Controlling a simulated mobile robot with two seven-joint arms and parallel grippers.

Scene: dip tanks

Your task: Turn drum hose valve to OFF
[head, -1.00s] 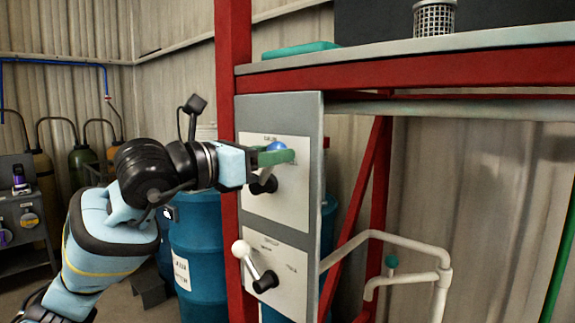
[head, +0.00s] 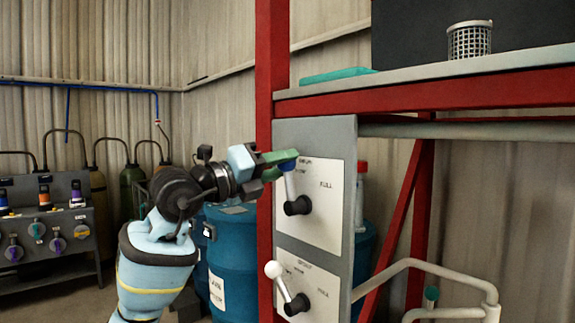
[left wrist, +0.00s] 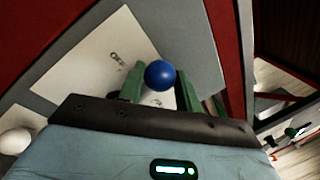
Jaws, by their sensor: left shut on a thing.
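The drum hose valve is the upper valve on the grey panel, with a blue ball knob (head: 287,167), a grey lever (head: 290,187) and a black hub (head: 298,206). Its white plate (head: 325,212) reads DRUM at the top and FULL at the right. The lever points up and slightly left. My left gripper (head: 284,158) is shut on the lever at its knob, its green fingers partly covering the knob. In the left wrist view the blue knob (left wrist: 160,74) sits between the fingers, and an OFF label shows on the plate to the left. My right gripper is out of view.
A second valve with a white knob (head: 273,269) is below on the same panel. A red post (head: 265,190) stands left of the panel, with a blue drum (head: 232,260) behind. A shelf (head: 430,75) juts out above. White pipes (head: 440,275) run at lower right.

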